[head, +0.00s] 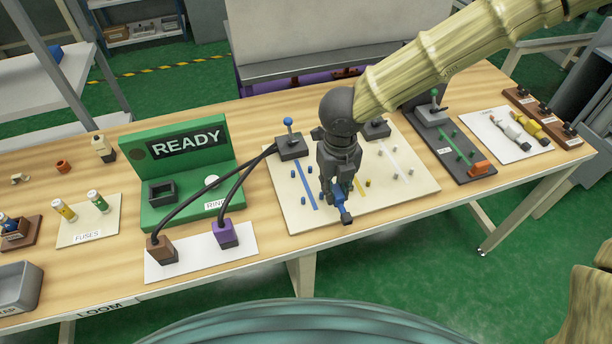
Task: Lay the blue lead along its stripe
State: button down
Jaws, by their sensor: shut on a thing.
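A pale board (415,185) lies on the table with a blue stripe (305,187) on its left part and a whitish stripe (392,158) on its right. Small blue pegs stand on both sides of the blue stripe. A grey block with a blue-topped post (288,127) stands at the stripe's far end. My gripper (341,200) points down over the board's front middle, right of the blue stripe. It is shut on a blue piece with a dark end (347,217), which looks like the blue lead. The rest of the lead is hidden or cannot be made out.
Two black cables arch from a brown block (162,250) and a purple block (226,234) towards the grey block. A green READY panel (185,143) stands left. A dark board with a green stripe (455,145) lies right, beside a white sheet (502,152).

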jog(key=p, duration=0.1)
send_over(307, 186)
jog(key=shift+s+f, duration=0.1)
jog(key=shift+f, duration=0.25)
jog(key=shift+a+f, duration=0.15)
jog(key=shift+f, duration=0.15)
jog(key=shift+f+p, duration=0.35)
jog(key=shift+f, duration=1.15)
jog(key=shift+f, duration=0.1)
jog(key=c, duration=1.3)
grip_release()
notch_tip(307, 186, up, 12)
